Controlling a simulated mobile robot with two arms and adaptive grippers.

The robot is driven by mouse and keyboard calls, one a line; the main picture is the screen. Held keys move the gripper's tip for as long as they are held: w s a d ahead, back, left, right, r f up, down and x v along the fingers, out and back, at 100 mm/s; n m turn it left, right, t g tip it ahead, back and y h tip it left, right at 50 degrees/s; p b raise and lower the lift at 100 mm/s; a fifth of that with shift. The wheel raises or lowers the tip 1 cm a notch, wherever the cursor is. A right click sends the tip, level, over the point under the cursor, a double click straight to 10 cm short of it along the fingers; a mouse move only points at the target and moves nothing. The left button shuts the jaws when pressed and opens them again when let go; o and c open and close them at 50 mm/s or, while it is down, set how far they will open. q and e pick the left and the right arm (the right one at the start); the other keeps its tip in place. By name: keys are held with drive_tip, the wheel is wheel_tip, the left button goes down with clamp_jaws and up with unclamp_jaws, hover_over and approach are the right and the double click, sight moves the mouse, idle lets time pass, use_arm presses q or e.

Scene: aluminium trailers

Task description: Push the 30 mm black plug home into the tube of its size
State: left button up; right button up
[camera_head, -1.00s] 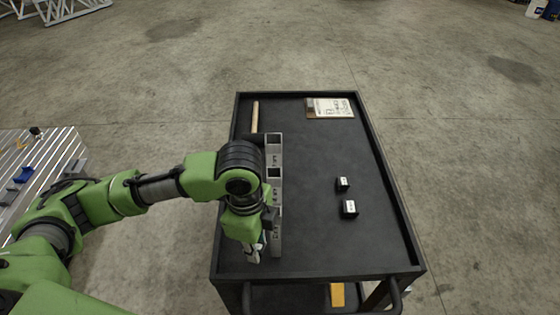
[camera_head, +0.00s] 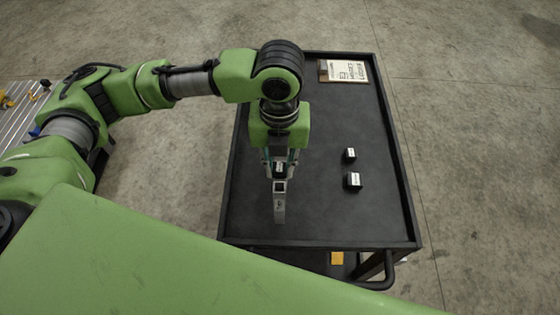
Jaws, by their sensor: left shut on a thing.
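My left gripper (camera_head: 279,160) points down over the cart. It is shut on a small black plug (camera_head: 279,169) with a pale mark. The plug is just behind a square opening of the grey metal tube piece (camera_head: 280,211); whether it touches or sits in a tube I cannot tell. The far part of the tube piece is hidden behind my gripper and arm. Two other black plugs with white labels, a smaller one (camera_head: 351,155) and a larger one (camera_head: 354,181), lie on the right of the cart. The sizes are too small to read. My right gripper is not in view.
The black cart top (camera_head: 318,215) has a raised rim and is clear around the two loose plugs. A printed sheet or board (camera_head: 345,71) lies at the far end. A metal-topped table (camera_head: 22,118) stands at the left. My green arm link covers the lower left.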

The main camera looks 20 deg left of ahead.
sight(279, 183)
use_arm(q)
drive_tip(key=shift+r+p, duration=0.1)
drive_tip(key=shift+p, duration=0.45)
drive_tip(key=shift+f+b, duration=0.4)
drive_tip(key=shift+f, duration=0.25)
drive_tip(key=shift+f+b, duration=0.45)
drive_tip(key=shift+f, duration=0.55)
wheel_tip(279, 183, down, 4)
drive_tip(key=shift+r+b, duration=0.15)
drive_tip(key=shift+b, duration=0.55)
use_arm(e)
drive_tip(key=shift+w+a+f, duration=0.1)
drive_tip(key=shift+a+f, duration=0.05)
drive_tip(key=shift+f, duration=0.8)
use_arm(q)
drive_tip(key=shift+s, duration=0.1)
drive_tip(key=o, duration=0.9)
drive_tip(key=shift+w, duration=0.2)
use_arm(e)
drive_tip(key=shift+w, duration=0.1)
